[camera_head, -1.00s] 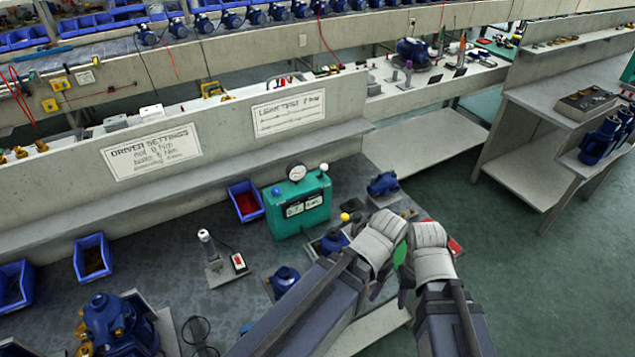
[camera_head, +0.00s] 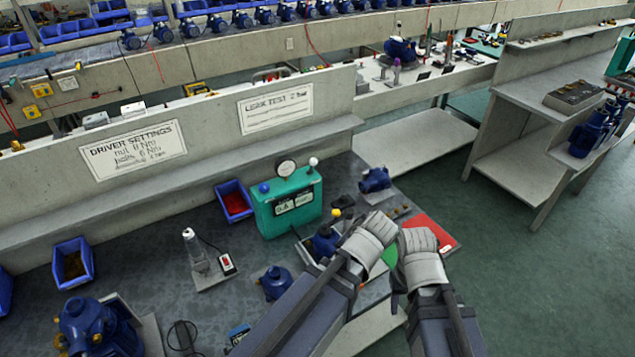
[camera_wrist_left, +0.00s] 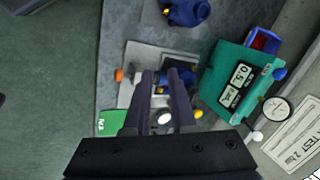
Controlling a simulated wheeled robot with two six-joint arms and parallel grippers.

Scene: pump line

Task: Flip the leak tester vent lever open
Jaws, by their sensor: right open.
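The leak tester (camera_head: 290,207) is a green box with a round gauge on top and a digital readout, standing on the bench. It has a blue knob (camera_head: 264,187) at its left and a white knob (camera_head: 313,161) at its right top; I cannot tell which belongs to the vent lever. The tester also shows at the right of the left wrist view (camera_wrist_left: 222,95). My left gripper (camera_wrist_left: 161,75) is open and empty, over a fixture beside the tester, apart from it. My right gripper (camera_head: 418,243) is open, to the right of the left one; its fingertips are largely hidden.
A fixture with a blue pump (camera_head: 325,242) and yellow knob stands right in front of the tester. Another blue pump (camera_head: 375,180) lies to its right. A blue bin (camera_head: 235,203) and a white-topped tool stand (camera_head: 203,260) are at its left. A red mat (camera_head: 432,231) lies near the bench edge.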

